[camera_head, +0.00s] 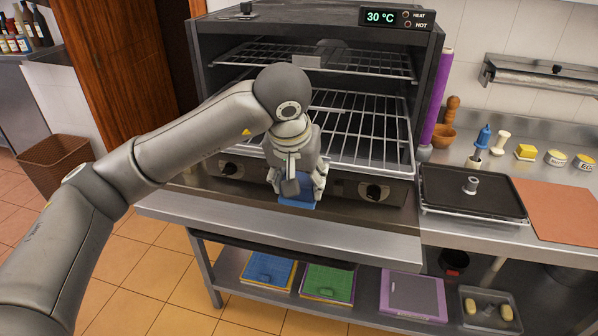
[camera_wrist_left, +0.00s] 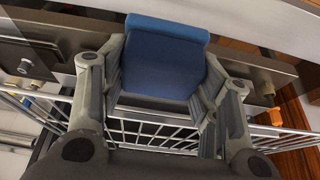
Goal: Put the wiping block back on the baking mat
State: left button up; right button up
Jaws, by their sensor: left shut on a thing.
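The wiping block (camera_head: 297,203) is blue. It sits between the fingers of my left gripper (camera_head: 297,190), which is shut on it in front of the oven's knob panel. In the left wrist view the block (camera_wrist_left: 163,55) stands between both fingers of the left gripper (camera_wrist_left: 160,85). In the head view the gripper hides most of the block. The baking mat (camera_head: 555,211) appears to be the flat reddish-brown sheet at the right end of the counter, well to the right of the gripper. My right gripper is not in view.
The open oven (camera_head: 225,90) holds wire racks (camera_head: 365,125) behind the gripper. A dark tray (camera_head: 470,192) with a small grey piece lies between oven and mat. Bottles and small yellow items stand behind the mat. A lower shelf (camera_head: 365,290) holds coloured cloths.

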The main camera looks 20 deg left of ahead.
pick_arm(q)
jog(key=shift+r, duration=0.1)
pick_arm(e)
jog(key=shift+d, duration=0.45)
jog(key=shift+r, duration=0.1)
